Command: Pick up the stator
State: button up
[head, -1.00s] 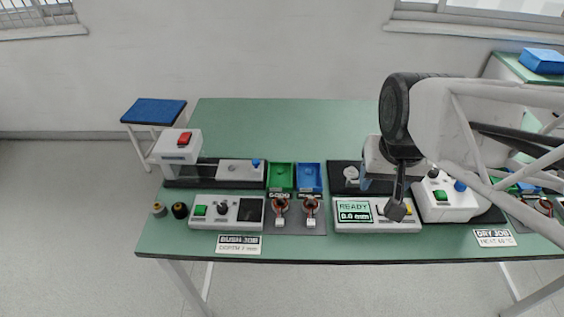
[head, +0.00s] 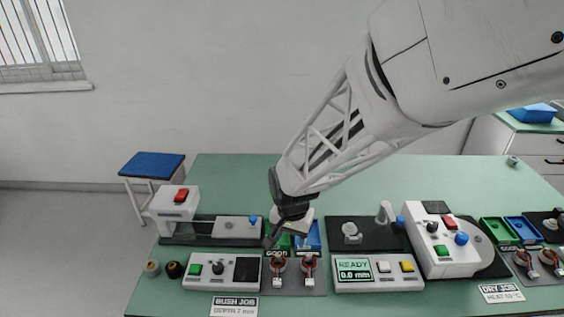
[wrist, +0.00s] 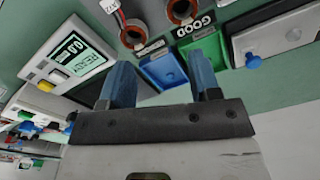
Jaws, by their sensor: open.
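Two stators, copper-coloured rings with white tags, sit side by side on a grey mat in front of the green and blue bins: a left one (head: 278,265) and a right one (head: 309,265). In the wrist view they show at the top edge, one ring (wrist: 181,10) beside the GOOD label and another (wrist: 133,36) to its left. My gripper (wrist: 160,80) is open and empty, its two blue fingers pointing toward the bins. In the head view my gripper (head: 285,235) hangs over the bins, just behind the stators, and hides part of the green bin.
The blue bin (head: 314,236) and green bin (wrist: 207,50) lie under my gripper. A READY display box (head: 378,277) stands right of the stators, a control box with a green button (head: 220,270) to the left. More stators (head: 533,262) lie at far right.

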send_near(278, 263)
jog(key=shift+s+a+r+m, duration=0.15)
jog(key=shift+s+m, duration=0.15)
jog(key=shift+s, duration=0.15)
jog(key=shift+f, duration=1.35)
jog(key=shift+f, duration=0.1)
jog(key=shift+s+f, duration=0.2)
jog(key=shift+f, duration=2.3)
jog(key=c, duration=0.6)
